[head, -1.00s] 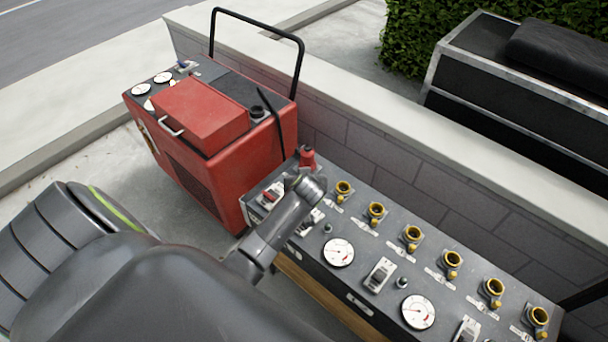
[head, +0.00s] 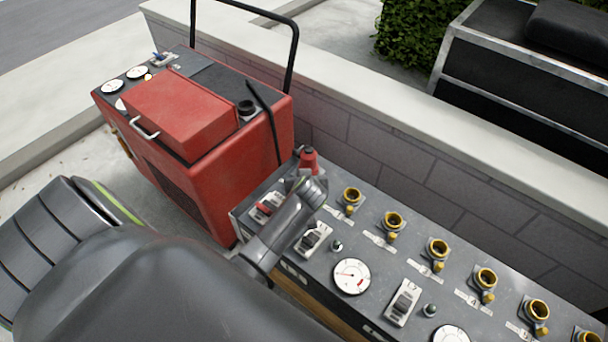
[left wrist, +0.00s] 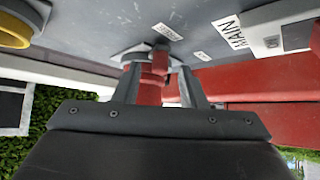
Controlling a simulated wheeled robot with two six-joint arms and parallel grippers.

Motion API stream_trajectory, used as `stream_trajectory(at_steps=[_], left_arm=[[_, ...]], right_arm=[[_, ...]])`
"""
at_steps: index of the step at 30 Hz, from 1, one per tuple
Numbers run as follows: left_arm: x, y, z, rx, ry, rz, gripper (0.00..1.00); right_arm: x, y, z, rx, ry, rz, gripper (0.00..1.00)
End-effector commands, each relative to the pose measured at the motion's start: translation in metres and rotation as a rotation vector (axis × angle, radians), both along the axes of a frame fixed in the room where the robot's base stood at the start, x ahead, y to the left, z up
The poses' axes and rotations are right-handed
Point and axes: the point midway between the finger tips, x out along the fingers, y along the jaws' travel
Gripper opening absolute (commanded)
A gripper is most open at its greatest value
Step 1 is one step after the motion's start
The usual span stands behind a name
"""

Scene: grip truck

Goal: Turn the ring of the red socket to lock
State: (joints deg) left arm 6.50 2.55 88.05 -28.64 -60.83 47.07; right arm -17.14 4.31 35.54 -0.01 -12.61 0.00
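The red socket (head: 308,158) stands at the far left end of the dark panel's back row. My left gripper (head: 306,180) is down at it, and my wrist hides part of the socket in the head view. In the left wrist view the two fingers of my left gripper (left wrist: 160,85) stand on either side of the red socket's body (left wrist: 152,72). Whether both fingers press on its ring cannot be told. The socket's base meets the panel beyond the fingertips. The ring's lock marks are not readable. My right gripper is not in view.
The panel (head: 376,272) carries several yellow sockets (head: 393,219), dials and switches. A red machine (head: 205,130) with a black handle bar stands close to the left of the panel. A low block wall (head: 420,165) runs behind both.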

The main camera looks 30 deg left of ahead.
Motion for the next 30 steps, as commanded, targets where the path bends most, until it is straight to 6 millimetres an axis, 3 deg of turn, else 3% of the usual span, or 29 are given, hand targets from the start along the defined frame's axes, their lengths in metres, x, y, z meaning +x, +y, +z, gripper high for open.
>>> stream_trajectory(at_steps=[11,20,30], left_arm=[[-0.0011,-0.0005,-0.0053,0.0,0.0,0.003,0.37],[-0.001,-0.0004,-0.0054,0.0,0.0,0.003,0.0],[-0.0022,0.0026,-0.0032,0.0,0.0,-0.033,0.0]], right_arm=[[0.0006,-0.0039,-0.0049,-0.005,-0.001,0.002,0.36],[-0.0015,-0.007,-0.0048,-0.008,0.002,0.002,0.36],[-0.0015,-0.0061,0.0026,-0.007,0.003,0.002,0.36]])
